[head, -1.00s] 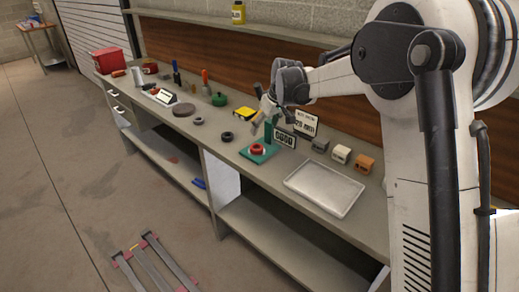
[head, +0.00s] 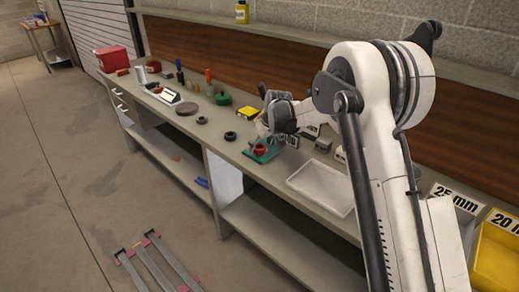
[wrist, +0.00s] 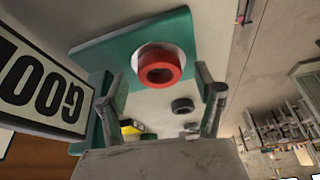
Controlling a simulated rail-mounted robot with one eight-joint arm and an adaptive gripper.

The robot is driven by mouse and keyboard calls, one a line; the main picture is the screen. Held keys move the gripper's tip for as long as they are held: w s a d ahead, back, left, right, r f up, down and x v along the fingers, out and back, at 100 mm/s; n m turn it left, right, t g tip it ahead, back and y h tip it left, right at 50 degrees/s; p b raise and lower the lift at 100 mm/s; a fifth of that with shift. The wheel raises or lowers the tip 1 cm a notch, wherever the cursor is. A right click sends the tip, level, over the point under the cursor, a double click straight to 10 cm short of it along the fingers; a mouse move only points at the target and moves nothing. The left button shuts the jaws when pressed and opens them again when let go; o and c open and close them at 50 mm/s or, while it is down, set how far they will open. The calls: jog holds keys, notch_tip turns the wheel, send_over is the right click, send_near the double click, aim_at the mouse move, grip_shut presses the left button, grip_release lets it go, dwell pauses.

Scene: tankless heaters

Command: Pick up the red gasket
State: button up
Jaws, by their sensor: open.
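The red gasket (head: 259,148) is a thick ring on the green stand (head: 268,157) on the workbench. In the wrist view the gasket (wrist: 158,68) sits on a white disc on the green base (wrist: 95,48). My gripper (wrist: 161,78) is open and empty, with its two fingers to the left and right of the gasket in that picture. I cannot tell how far the fingertips are from the gasket. In the head view my gripper (head: 266,134) is just above the stand and hides part of it.
A sign reading GOOD (wrist: 45,88) stands close beside the left finger in the wrist view. A black ring (head: 230,136) lies left of the stand, and a pale tray (head: 322,188) lies to its right. A yellow case (head: 246,113) is behind.

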aim_at(260, 147)
jog(key=shift+w+a+f, duration=0.1)
jog(key=shift+f, duration=0.3)
jog(key=c, duration=1.3)
jog(key=shift+c, duration=0.2)
jog(key=shift+r, duration=0.1)
jog(key=shift+r, duration=0.5)
notch_tip(260, 147, up, 3)
jog(key=shift+f, duration=0.15)
jog(key=s+a+r, duration=0.7)
jog(key=s+a, duration=0.1)
jog(key=shift+s+a+b, duration=0.15)
jog(key=shift+b, duration=0.2)
